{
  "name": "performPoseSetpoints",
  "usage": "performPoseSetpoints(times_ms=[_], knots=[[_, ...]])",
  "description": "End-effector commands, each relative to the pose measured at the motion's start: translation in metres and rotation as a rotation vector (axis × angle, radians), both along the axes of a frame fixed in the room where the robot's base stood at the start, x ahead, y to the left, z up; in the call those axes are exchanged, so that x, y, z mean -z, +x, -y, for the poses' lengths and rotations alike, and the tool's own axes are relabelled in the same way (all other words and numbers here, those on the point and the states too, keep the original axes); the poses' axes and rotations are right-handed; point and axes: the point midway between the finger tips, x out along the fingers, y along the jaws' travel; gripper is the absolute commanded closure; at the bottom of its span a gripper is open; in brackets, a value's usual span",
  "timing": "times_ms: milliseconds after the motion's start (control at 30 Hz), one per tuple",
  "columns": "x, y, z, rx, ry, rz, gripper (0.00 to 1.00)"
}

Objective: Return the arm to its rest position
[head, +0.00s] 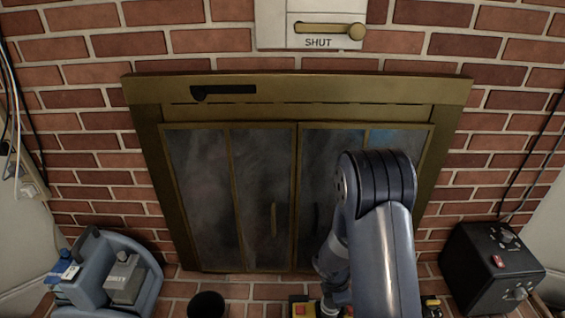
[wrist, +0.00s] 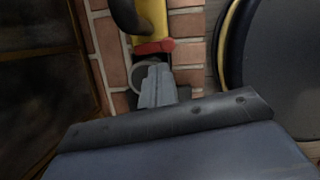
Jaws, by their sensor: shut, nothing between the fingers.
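My gripper (wrist: 155,80) shows in the wrist view with its grey fingers together and nothing between them. It points down toward the brick hearth. In the head view my arm comes in from the bottom right and stands in front of the fireplace's right door; my gripper is hidden behind it there. The brass-framed fireplace (head: 300,88) has dark glass doors (head: 200,180), which are closed. In the wrist view, a yellow thing with a red end (wrist: 153,46) lies just beyond my fingertips; I cannot tell whether they touch.
A slider plate marked SHUT (head: 318,42) is on the brick wall above. A blue-grey machine (head: 140,290) stands at the lower left. A black box with knobs (head: 475,265) stands at the right. A dark round thing (head: 206,304) and a yellow-and-red thing (head: 301,309) are at the bottom.

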Motion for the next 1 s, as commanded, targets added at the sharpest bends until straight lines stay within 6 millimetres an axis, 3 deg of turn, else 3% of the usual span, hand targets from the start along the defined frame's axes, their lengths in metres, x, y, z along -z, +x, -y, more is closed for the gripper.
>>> performPoseSetpoints(times_ms=[300, 533, 1000], knots=[[0.020, 0.011, -0.017, 0.381, 0.009, 0.001, 1.00], [0.022, 0.019, -0.027, 0.607, 0.018, -0.007, 1.00], [0.020, 0.024, -0.028, 0.714, 0.017, -0.007, 1.00]])
